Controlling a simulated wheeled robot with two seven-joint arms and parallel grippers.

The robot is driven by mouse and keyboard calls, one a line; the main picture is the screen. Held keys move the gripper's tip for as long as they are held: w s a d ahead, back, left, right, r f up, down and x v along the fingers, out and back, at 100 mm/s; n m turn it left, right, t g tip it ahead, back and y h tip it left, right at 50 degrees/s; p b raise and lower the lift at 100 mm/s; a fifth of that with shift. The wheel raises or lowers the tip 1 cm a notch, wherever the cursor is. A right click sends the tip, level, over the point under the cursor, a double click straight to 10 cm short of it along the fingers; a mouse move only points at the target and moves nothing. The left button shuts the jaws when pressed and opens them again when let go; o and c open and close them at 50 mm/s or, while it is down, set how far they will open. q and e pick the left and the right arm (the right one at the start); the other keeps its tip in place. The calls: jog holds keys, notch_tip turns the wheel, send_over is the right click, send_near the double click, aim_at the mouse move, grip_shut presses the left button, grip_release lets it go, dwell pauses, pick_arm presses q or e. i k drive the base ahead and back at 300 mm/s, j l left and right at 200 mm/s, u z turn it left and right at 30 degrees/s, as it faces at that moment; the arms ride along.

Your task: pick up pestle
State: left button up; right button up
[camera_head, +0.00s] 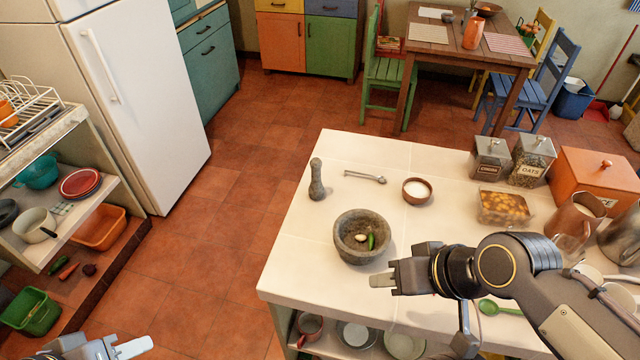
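The grey stone pestle (316,180) stands upright on the white tiled counter (345,150), near its left edge. The stone mortar (345,252) stands in front of it and to its right, with a green chili and a pale garlic-like piece inside. My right gripper (384,281) is at the mortar's lower right, well away from the pestle. Nothing shows in it, but its finger gap is unclear. My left gripper (128,348) is at the bottom left, partly cut off by the frame and away from the counter.
A small spoon (365,177) and a bowl of white grains (417,190) lie right of the pestle. A food container (503,207), jars (490,158) and an orange box (594,180) fill the right side. Floor left of the counter is clear.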

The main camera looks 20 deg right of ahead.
aim_at(316, 189)
jog(key=k+j+z, duration=0.1)
jog(key=j+z, duration=0.3)
jog(key=j, duration=0.9)
jog(key=i+j+z, duration=0.45)
jog(key=j+z, duration=0.25)
jog(key=j, duration=0.15)
jog(key=i+j+z, duration=0.2)
jog(key=j, duration=0.15)
jog(key=i+j+z, duration=0.5)
jog(key=i+j, duration=0.15)
jog(key=i, duration=0.15)
